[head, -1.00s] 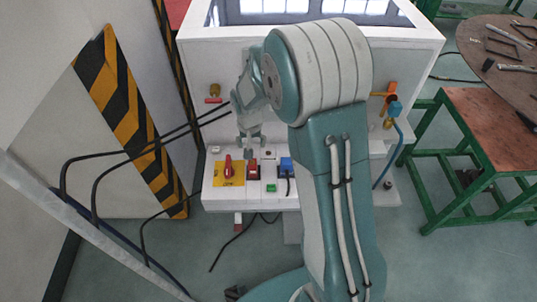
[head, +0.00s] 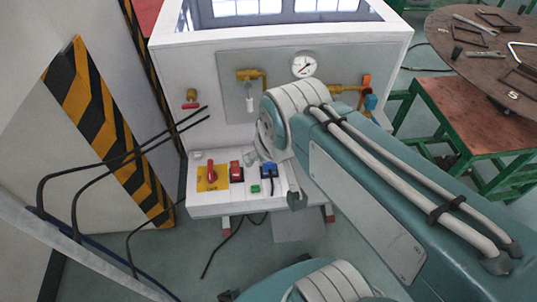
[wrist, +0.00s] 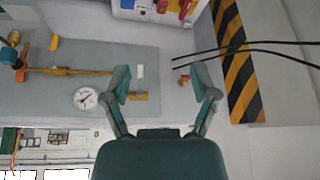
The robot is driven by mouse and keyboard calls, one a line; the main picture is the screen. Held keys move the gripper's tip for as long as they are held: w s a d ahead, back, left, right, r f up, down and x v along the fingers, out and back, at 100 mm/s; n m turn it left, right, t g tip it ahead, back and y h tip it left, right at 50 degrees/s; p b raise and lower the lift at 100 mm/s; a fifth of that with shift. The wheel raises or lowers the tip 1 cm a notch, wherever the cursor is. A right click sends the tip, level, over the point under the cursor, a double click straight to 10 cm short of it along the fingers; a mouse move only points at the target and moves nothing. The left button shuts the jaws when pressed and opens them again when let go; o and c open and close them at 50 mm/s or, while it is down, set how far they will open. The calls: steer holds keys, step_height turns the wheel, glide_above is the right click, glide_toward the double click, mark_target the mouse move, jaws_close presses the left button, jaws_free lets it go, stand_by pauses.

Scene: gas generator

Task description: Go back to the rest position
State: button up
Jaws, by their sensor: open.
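My gripper (wrist: 164,92) shows in the wrist view with its two fingers spread apart and nothing between them. In the head view my arm is folded down and mostly hides the gripper; a small part of it shows near the right end of the control panel. The gas generator (head: 205,75) is a white cabinet with a control panel (head: 215,208) along its front. The panel carries a red rotary switch (head: 211,172) on a yellow plate, a red switch (head: 236,170), a green button (head: 255,188) and a blue plug (head: 269,171).
A pressure gauge (head: 303,65) and brass valves (head: 252,75) sit on the cabinet front. Black cables (head: 110,165) reach across at the left, near a striped post (head: 100,125). A green-framed table (head: 455,110) and a round table with tools (head: 490,45) stand at the right.

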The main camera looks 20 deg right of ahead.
steer(key=shift+s+r, duration=0.1)
steer(key=shift+s, duration=1.15)
